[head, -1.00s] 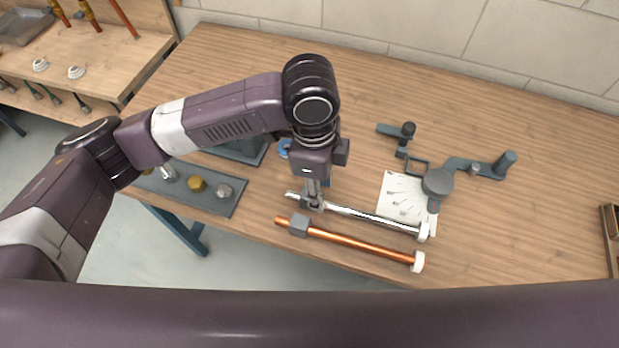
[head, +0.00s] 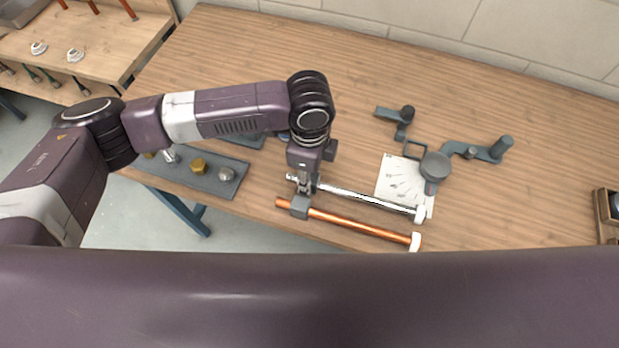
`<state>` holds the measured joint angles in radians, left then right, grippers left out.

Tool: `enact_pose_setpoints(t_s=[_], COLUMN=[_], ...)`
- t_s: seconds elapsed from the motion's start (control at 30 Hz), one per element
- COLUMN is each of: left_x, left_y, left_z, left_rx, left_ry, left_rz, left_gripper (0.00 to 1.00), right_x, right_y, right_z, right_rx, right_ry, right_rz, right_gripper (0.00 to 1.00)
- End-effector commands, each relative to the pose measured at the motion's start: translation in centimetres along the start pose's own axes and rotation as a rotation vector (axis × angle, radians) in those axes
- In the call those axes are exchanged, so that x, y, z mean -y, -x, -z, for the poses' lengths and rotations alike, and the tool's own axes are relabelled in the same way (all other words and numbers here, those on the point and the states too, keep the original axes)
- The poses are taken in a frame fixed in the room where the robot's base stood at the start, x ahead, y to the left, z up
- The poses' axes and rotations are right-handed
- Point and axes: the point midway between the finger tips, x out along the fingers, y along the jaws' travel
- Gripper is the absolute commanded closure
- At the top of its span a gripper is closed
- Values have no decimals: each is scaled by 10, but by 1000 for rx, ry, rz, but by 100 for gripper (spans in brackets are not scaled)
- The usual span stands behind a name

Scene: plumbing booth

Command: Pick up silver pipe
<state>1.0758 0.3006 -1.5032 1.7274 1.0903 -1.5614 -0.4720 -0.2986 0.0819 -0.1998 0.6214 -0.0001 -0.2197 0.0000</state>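The silver pipe (head: 365,197) lies across the table near its front edge, with a white cap at its right end. My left gripper (head: 304,190) points down at the pipe near its left end. Its fingers overlap the pipe in the picture, but they are too small to tell whether they are closed on it. The gripper hides a short part of the pipe. My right gripper is out of view.
A copper pipe (head: 360,225) with a white cap lies just in front, its left part at a grey block (head: 300,206). Behind are a white sheet (head: 392,184) and a grey jig (head: 435,166). A dark tray (head: 213,187) with fittings sits left. The table's far right is mostly clear.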

Motion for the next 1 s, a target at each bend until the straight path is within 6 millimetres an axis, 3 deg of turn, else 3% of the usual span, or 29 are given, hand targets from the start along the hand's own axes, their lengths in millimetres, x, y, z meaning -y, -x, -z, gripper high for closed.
enact_pose_setpoints(t_s=[0.07,0.4,0.77,1.0], left_x=[0,0,1,2], left_y=[0,0,4,31], left_z=[0,0,0,0], left_rx=[0,0,0,-2], left_ry=[0,0,0,-1], left_rz=[0,0,2,5], left_gripper=[67,100,100,100], right_x=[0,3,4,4], right_y=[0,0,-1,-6], right_z=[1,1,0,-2], right_rx=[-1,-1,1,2], right_ry=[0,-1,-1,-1], right_rz=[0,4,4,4], right_gripper=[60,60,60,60])
